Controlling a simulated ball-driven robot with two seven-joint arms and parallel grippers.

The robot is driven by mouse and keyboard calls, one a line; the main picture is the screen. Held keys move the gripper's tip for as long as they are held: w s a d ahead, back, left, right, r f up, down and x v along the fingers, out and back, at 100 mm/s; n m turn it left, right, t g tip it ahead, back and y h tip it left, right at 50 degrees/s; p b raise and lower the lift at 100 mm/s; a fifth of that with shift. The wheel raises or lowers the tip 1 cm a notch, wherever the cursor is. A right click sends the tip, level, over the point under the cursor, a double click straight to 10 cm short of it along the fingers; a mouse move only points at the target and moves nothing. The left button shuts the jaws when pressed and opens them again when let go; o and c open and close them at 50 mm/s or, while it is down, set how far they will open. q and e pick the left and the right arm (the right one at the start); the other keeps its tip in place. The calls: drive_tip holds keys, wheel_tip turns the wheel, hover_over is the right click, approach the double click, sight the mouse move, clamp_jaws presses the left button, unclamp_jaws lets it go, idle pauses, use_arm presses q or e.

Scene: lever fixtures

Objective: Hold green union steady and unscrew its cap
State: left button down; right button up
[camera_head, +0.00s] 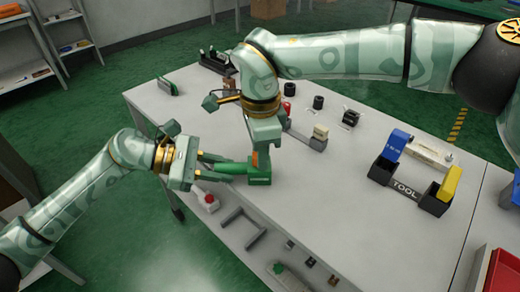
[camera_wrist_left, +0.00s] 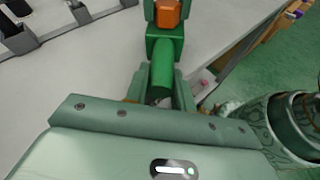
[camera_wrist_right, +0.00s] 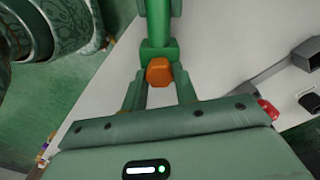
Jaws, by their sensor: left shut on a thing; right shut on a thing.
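The green union (camera_wrist_left: 162,66) has a long green pipe, a square green block and an orange hexagonal cap (camera_wrist_left: 168,14). In the head view the union (camera_head: 258,177) stands near the table's left edge. My left gripper (camera_head: 238,167) reaches in from the left, shut on the union's green pipe, with its fingers along both sides. My right gripper (camera_head: 262,153) comes down from above, shut on the orange cap, which also shows between its fingers in the right wrist view (camera_wrist_right: 159,71). The fingertips partly hide the contacts.
A black tool holder (camera_head: 405,187) with blue and yellow blocks stands on the right of the table.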

drive_tip(key=shift+r, duration=0.15)
drive_tip(key=shift+r, duration=0.9)
drive_tip(key=shift+r, duration=0.1)
drive_tip(key=shift+r, duration=1.4)
use_arm(q)
drive_tip(key=c, duration=1.1)
unclamp_jaws()
drive_tip(key=w+v, duration=0.1)
drive_tip(key=v, duration=1.1)
drive_tip(key=shift+s, duration=0.4)
